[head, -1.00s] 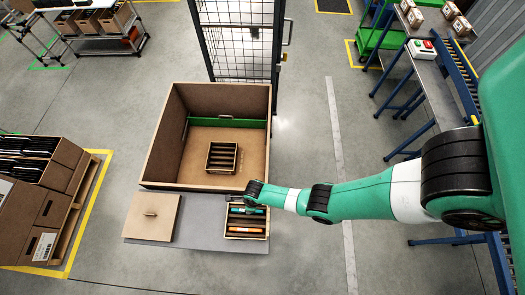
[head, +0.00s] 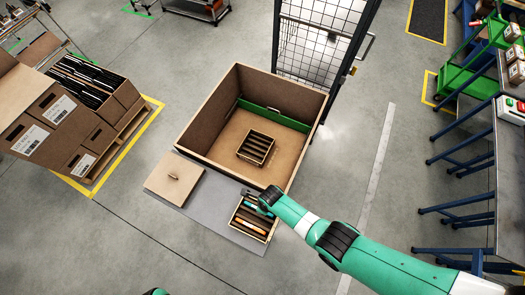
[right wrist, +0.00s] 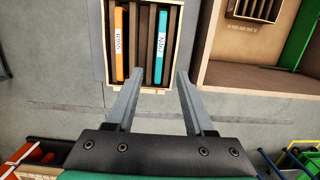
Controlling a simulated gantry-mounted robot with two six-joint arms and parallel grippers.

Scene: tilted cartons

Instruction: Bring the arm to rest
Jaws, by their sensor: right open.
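My right gripper (head: 262,198) is over the far end of the small slotted tray (head: 240,220) on the grey mat, near the big carton's front corner. In the right wrist view its two fingers (right wrist: 160,76) are spread, with nothing held between them. The teal piece (right wrist: 160,47) stands in a tray slot, lined up between the fingertips. An orange piece (right wrist: 119,45) stands in another slot to its left. Both carry white labels. I cannot tell the height of the fingertips over the tray. My left gripper is not in view.
The open carton (head: 205,120) holds an empty-looking slotted tray (head: 256,147). A lid with a knob (head: 173,177) lies left on the mat (head: 218,228). Boxes of dark files stand on a pallet (head: 120,155) at left.

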